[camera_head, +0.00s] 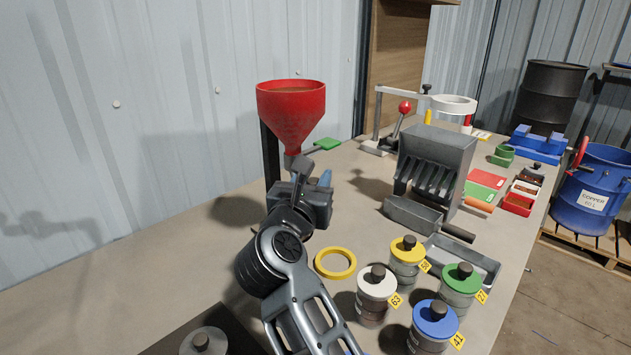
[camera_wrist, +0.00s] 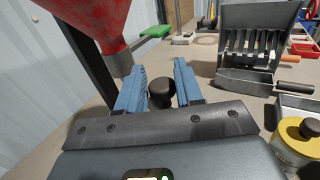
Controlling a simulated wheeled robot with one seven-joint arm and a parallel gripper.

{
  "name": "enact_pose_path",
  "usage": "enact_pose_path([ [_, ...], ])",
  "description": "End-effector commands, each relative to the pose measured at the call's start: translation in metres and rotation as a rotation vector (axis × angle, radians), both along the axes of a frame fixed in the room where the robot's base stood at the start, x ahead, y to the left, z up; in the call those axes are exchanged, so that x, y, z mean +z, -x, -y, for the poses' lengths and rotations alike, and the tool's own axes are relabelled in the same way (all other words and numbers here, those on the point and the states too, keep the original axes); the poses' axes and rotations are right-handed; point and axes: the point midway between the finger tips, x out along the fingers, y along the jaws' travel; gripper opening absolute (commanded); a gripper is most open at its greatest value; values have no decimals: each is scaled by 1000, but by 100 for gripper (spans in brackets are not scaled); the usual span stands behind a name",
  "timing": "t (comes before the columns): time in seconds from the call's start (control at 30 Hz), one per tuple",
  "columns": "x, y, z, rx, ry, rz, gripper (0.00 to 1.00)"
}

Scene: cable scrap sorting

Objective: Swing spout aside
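The red funnel (camera_head: 291,115) stands on a dark post at the back left. Its grey outlet neck (camera_wrist: 120,64) points down, and a green paddle (camera_head: 328,144) sticks out to the right of it. A dark arm piece (camera_head: 322,145) lies below the neck, partly hidden by my wrist. My gripper (camera_wrist: 159,78) is just under and right of the neck. Its blue fingers stand on either side of a dark round knob (camera_wrist: 161,94), with what looks like a narrow gap. Whether the knob belongs to the spout cannot be told.
A yellow ring (camera_head: 335,263) and several lidded jars, including the white-lidded one (camera_head: 376,283), stand to the right. A slotted grey chute (camera_head: 435,160) and scoop (camera_head: 413,214) lie behind them. The bench (camera_head: 190,265) is clear on the left.

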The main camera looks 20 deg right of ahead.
Motion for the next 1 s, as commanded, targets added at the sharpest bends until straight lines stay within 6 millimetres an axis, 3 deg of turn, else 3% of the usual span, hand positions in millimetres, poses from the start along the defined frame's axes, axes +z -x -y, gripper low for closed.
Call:
enact_pose_path([
  [0.13,2,0,1,-1,1,3,49],
  [0.47,5,0,2,-4,0,1,49],
  [0.7,45,0,0,-1,-3,8,49],
  [1.0,78,29,55,-6,-1,4,49],
])
